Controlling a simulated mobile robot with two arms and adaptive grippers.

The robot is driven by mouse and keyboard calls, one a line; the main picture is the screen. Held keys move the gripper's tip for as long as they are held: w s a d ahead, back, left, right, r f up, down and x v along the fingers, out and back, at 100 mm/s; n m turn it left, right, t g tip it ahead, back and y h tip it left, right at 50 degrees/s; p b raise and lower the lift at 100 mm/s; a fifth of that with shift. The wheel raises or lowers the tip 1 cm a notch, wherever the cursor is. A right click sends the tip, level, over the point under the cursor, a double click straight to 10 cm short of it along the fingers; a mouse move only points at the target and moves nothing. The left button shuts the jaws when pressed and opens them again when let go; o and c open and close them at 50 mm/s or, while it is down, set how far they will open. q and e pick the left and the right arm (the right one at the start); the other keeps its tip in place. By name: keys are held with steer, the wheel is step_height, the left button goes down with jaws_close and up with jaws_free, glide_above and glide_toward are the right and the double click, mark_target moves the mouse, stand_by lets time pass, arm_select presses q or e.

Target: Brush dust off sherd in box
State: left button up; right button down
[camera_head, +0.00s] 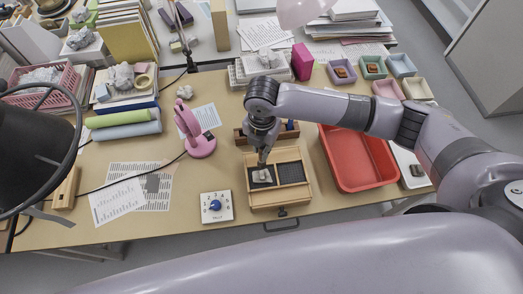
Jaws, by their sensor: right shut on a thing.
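A wooden box (280,202) with two dark-lined compartments stands near the table's front edge. A small pale sherd (262,177) lies in its left compartment; the right compartment looks empty. My right gripper (262,163) points down over the left compartment, just above the sherd. It is shut on a thin thing that looks like a brush, mostly hidden by the fingers. I cannot tell whether its tip touches the sherd. Any dust is too small to make out. My left gripper is not in view.
A red tray (342,184) stands right of the box, under my right arm. A white dial device (216,207), a pink lamp (200,146) and printed sheets (117,203) lie to the left. A wooden rack (240,137) stands behind the box. Small coloured bins (387,88) line the back right.

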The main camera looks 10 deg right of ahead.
steer(key=shift+r, duration=0.5)
steer(key=shift+r, duration=1.5)
steer(key=shift+f, duration=0.1)
steer(key=shift+f+b, duration=1.55)
steer(key=shift+f, duration=1.9)
steer(key=shift+f+b, duration=0.5)
steer(key=shift+f, duration=0.6)
steer(key=shift+r, duration=0.1)
